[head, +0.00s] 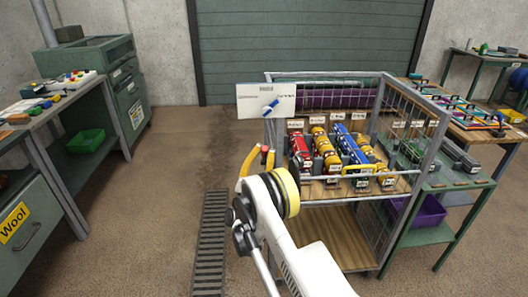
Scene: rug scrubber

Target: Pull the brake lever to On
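A white panel (246,103) is fixed at the upper left corner of the metal cart (310,196). A blue lever (270,107) is on the panel and slants up to the right. Small print sits on the panel to the left and right of the lever, too small to read. My gripper (262,153) is below the panel, at the cart's left side, and apart from the lever. Its yellow fingers point up, with a small red part near the tips. My wrist hides much of the gripper, and I cannot tell how far apart the fingers are.
Red, yellow and blue machines (340,150) stand on the cart's upper shelf. A green table (430,190) stands right of the cart. A workbench (50,105) stands at the left. A floor drain (210,245) runs along the open floor left of the cart.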

